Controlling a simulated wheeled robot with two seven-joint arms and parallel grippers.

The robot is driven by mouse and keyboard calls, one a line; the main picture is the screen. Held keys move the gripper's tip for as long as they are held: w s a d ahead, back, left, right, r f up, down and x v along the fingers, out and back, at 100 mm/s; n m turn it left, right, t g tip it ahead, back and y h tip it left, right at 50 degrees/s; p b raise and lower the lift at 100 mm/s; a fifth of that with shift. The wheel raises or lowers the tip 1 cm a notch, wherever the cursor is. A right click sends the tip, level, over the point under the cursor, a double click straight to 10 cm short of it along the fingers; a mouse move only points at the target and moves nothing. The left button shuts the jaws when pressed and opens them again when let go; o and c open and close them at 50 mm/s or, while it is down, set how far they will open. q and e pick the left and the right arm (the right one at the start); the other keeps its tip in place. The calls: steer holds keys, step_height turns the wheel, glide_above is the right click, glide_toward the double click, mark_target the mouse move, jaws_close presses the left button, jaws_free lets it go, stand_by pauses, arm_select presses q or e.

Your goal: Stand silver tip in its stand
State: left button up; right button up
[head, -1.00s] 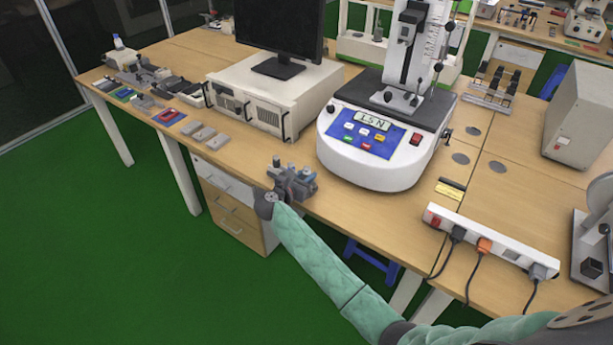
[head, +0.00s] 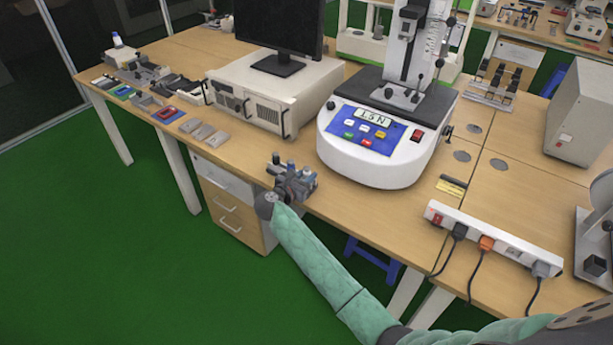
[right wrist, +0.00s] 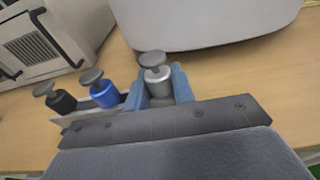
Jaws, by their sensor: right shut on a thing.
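My right gripper (head: 306,177) is at the front edge of the wooden table in the head view. In the right wrist view its two blue fingers (right wrist: 160,90) are shut on the silver tip (right wrist: 155,72), one on each side. The silver tip is upright with its round cap on top. The grey stand (right wrist: 108,101) is just left of the fingers and holds a blue tip (right wrist: 103,93) and a black tip (right wrist: 60,101). The silver tip's lower end is hidden, so I cannot tell if it is seated. My left gripper is not in view.
A white test machine (head: 375,145) with a blue panel stands right behind the gripper. A beige case (head: 265,95) with a monitor is behind left. Small grey blocks (head: 203,132) lie on the left. A power strip (head: 492,240) lies on the right.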

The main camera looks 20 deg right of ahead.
steer(key=shift+f, duration=0.1)
steer(key=o, duration=1.1)
steer(key=shift+c, duration=0.2)
steer(key=shift+s+a+f+b, duration=0.2)
steer(key=shift+s+a+b, duration=0.15)
steer(key=shift+s+a, duration=0.15)
steer(key=b+v, duration=0.2)
steer(key=v, duration=0.4)
steer(key=shift+a+r, duration=0.25)
steer(key=shift+r, duration=0.15)
